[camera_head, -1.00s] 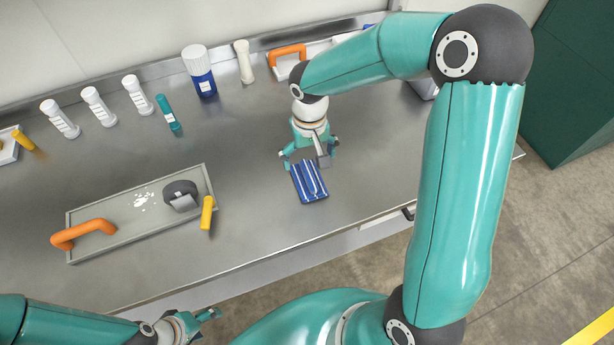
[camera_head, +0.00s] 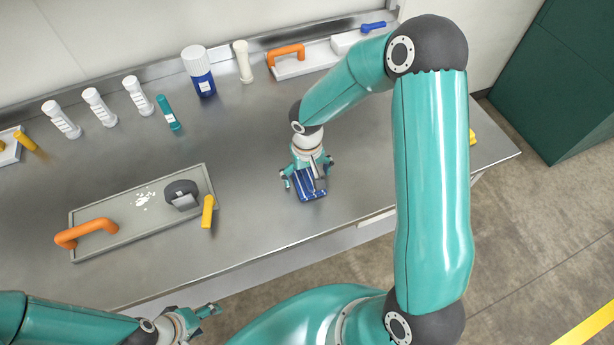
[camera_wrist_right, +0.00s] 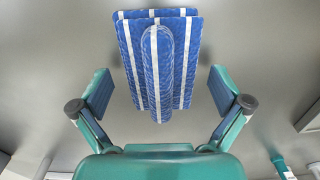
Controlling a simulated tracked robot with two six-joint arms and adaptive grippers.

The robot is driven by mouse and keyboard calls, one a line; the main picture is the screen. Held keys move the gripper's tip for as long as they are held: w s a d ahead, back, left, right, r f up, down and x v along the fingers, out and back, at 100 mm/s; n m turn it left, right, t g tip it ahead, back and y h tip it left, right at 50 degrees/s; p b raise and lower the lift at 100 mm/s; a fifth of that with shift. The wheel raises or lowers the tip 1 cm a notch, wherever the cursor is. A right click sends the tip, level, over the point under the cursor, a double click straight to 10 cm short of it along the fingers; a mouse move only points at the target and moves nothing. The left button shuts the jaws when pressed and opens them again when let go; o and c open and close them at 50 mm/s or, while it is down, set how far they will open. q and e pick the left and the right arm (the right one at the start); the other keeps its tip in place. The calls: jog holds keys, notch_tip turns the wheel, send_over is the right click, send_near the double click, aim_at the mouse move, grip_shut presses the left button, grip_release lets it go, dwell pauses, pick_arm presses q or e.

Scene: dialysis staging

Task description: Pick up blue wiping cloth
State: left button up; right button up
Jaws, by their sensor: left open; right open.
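The blue wiping cloth (camera_head: 311,187) is folded, with white stripes, and lies on the metal counter near its front edge. My right gripper (camera_head: 307,186) is over the cloth in the head view and hides part of it. In the right wrist view the cloth (camera_wrist_right: 158,62) lies ahead of and between the spread fingers of the right gripper (camera_wrist_right: 160,92), with a gap on both sides. My left gripper (camera_head: 212,310) is empty at the lower left, in front of the counter and away from the cloth.
A grey tray (camera_head: 105,243) with an orange handle, a dark round tool and white bits is at the left. Several white bottles, a teal tube (camera_head: 168,113) and a blue jar (camera_head: 203,83) stand behind. A white tray (camera_head: 290,68) is at the back. The counter around the cloth is clear.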

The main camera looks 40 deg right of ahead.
aim_at(307, 172)
jog(key=c, duration=1.2)
jog(key=shift+r, duration=0.1)
notch_tip(307, 172, up, 20)
jog(key=b, duration=0.1)
